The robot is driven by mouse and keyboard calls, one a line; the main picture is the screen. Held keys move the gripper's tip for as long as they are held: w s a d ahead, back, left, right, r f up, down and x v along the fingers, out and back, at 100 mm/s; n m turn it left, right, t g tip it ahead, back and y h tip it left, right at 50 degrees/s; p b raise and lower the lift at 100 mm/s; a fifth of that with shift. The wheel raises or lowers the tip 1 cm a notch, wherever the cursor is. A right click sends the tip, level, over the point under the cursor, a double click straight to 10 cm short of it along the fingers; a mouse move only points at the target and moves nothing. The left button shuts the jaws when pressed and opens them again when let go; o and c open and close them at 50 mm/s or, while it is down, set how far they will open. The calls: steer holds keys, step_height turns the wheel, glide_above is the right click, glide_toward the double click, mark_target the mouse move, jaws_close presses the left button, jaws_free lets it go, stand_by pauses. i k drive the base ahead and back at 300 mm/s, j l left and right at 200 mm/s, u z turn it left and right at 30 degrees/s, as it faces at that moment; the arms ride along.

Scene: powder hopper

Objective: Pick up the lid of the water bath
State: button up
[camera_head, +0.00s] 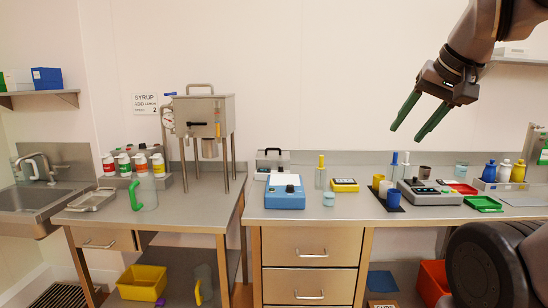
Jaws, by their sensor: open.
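A low steel box (272,172) stands at the back left of the right-hand bench, and I take it to be the water bath. Its lid (280,154) appears to be on it, with a dark handle on top; the seam is too small to make out. A blue device in front hides part of the box's lower front. My gripper (404,134) has two green fingers, apart and empty. It hangs in the air at the upper right, pointing down and left, well to the right of the box.
The blue device (285,197) has a white top. A clear cylinder with a yellow-topped item (321,172) stands right of the box. A grey instrument (430,192) and several cups stand further right. A steel hopper (204,115) on legs stands left.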

mark_target(265, 155)
steer(key=i+j+u, duration=0.2)
steer(key=i+j, duration=0.15)
steer(key=i+j+u, duration=0.15)
steer(key=i+j, duration=0.15)
steer(key=i, duration=0.25)
steer(key=i+j+u, duration=0.2)
steer(key=i, duration=0.3)
